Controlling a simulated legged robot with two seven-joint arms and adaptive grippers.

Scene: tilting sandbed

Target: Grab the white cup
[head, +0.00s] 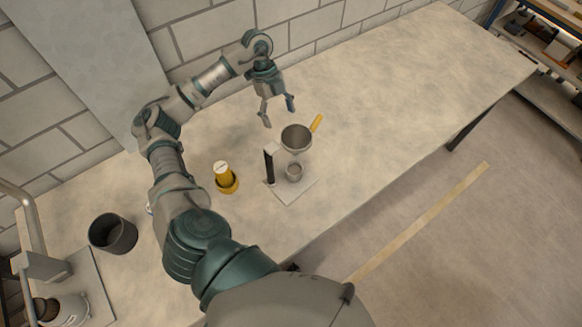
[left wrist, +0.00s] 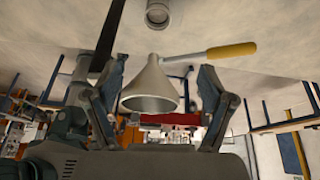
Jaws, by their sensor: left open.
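A small pale grey-white cup (head: 294,172) stands upright on the flat base of a stand, below a metal funnel (head: 296,138) with a yellow handle. The cup also shows at the top edge of the left wrist view (left wrist: 157,14). My left gripper (head: 278,112) is open and empty, above the table and behind the funnel in the head view. In the left wrist view, the funnel (left wrist: 150,88) appears between the open fingers, apart from them as far as I can tell. Another whitish container (head: 72,312) is at the lower left, partly cut off. My right gripper is not in view.
The stand's dark post (head: 269,167) rises beside the cup. A yellow container with a white top (head: 224,177) and a dark grey pot (head: 113,233) are left of it. A metal-framed device (head: 45,265) stands lower left. The table's right part (head: 430,75) is clear.

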